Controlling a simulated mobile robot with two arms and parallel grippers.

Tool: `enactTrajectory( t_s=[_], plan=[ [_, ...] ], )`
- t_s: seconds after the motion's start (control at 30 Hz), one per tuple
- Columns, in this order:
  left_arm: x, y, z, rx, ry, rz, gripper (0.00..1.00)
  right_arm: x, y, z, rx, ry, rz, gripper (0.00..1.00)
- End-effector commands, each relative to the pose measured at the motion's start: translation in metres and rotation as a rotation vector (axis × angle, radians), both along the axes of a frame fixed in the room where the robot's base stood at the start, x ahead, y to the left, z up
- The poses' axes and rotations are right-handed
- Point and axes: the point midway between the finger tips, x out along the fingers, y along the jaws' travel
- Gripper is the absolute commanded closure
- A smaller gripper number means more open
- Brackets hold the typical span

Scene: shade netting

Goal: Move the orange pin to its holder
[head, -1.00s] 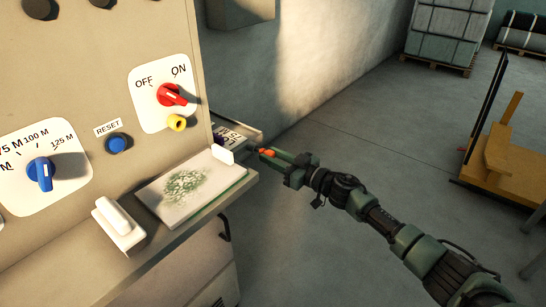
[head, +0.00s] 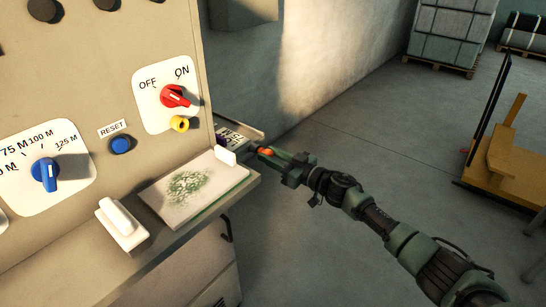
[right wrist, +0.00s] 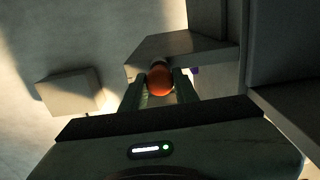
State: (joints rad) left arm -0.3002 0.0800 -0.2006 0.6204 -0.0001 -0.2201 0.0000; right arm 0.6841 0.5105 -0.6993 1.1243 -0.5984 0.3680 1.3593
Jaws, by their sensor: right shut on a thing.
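My right gripper (head: 262,151) is shut on the orange pin (head: 268,151), off the right end of the panel's shelf. In the right wrist view, the round orange end of the pin (right wrist: 160,79) sits between the two fingers (right wrist: 160,88). The rest of the pin is mostly hidden by the fingers. A yellow ring-shaped socket (head: 180,123) is on the panel below the red OFF/ON switch (head: 175,96); I cannot tell if it is the pin's holder. The gripper is to the right of it and apart from it. My left gripper is not in view.
The shelf (head: 200,222) holds a stained pad (head: 190,188) and a white block with a handle (head: 121,223). A small ledge with a printed label (head: 232,135) lies just behind the gripper. The floor to the right is open before a wooden stand (head: 500,160).

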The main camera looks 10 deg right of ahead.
Motion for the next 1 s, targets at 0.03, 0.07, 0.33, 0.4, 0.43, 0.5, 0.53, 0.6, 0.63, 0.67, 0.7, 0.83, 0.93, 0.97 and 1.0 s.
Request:
enactTrajectory(
  t_s=[0.03,0.07,0.33,0.4,0.43,0.5,0.53,0.6,0.63,0.67,0.7,0.83,0.93,0.97,1.0],
  plan=[
    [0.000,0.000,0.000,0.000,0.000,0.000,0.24,0.001,0.002,0.000,0.001,-0.001,0.001,1.00],
    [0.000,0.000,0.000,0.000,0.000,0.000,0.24,0.002,0.002,0.000,0.001,-0.001,0.001,1.00],
    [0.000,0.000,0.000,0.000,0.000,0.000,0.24,0.003,0.004,0.000,-0.001,-0.001,0.002,1.00],
    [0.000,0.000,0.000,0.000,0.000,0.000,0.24,0.003,0.004,0.000,-0.001,-0.001,0.002,0.68],
    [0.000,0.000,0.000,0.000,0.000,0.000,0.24,0.003,0.004,0.000,-0.001,-0.001,0.002,0.59],
    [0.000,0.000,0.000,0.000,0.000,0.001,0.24,0.003,0.004,0.000,-0.001,-0.001,0.002,0.45],
    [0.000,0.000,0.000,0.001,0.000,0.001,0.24,0.003,0.004,0.000,-0.001,-0.001,0.002,0.45],
    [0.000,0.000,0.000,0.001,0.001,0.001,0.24,0.003,0.004,0.000,-0.001,-0.001,0.002,0.45],
    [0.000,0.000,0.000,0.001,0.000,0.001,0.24,0.003,0.004,0.000,-0.001,-0.001,0.002,0.45],
    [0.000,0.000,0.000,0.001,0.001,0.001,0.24,0.003,0.004,0.000,-0.001,-0.001,0.002,0.45],
    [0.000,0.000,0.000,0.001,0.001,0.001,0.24,0.003,0.004,0.000,-0.001,-0.001,0.001,0.45],
    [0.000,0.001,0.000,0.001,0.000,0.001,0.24,0.002,0.002,-0.001,-0.001,0.000,0.001,0.45],
    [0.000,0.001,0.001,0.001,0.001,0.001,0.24,-0.006,-0.004,-0.001,-0.001,0.002,0.000,0.45],
    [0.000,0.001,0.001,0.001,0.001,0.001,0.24,-0.009,-0.007,-0.001,-0.002,0.001,0.001,0.45],
    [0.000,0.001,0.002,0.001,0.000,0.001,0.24,-0.014,-0.011,-0.001,-0.003,0.001,0.001,0.45]
  ],
)
